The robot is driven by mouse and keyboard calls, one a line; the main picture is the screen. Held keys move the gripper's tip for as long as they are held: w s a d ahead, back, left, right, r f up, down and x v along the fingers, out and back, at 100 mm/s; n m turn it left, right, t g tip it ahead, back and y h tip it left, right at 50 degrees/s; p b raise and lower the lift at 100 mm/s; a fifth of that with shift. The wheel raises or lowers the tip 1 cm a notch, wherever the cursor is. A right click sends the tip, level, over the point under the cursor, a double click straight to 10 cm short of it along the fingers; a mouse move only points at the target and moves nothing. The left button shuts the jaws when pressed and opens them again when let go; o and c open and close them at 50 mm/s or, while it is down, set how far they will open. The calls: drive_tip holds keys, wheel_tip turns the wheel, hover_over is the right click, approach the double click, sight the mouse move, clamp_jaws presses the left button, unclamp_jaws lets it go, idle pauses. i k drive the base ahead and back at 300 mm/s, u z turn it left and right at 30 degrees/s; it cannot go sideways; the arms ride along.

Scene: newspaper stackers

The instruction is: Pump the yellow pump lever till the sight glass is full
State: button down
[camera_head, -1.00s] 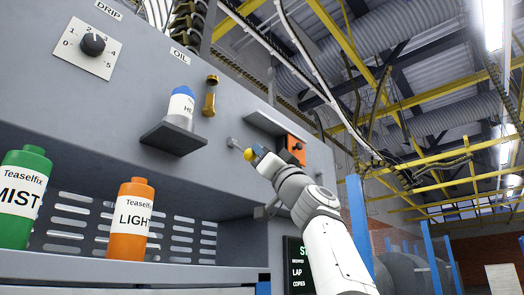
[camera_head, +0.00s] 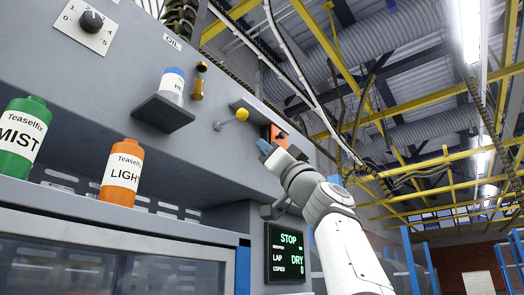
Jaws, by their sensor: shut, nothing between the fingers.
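The yellow pump lever (camera_head: 242,115) is a yellow ball on a thin grey rod that sticks out of the grey machine panel. The sight glass (camera_head: 198,84) is a small brass-coloured tube on the panel, up and left of the lever. Its fill level is too small to tell. My gripper (camera_head: 264,147) has blue fingertips and is shut and empty. In the picture it sits below and right of the yellow ball, apart from it. The arm reaches up from the lower right.
A white bottle with a blue cap stands on a dark shelf (camera_head: 162,112). A green bottle (camera_head: 20,138) and an orange bottle (camera_head: 121,178) stand in the recess at left. An orange box (camera_head: 278,136) is right of the lever.

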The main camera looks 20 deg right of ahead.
sight(230, 120)
drive_tip(key=k, duration=1)
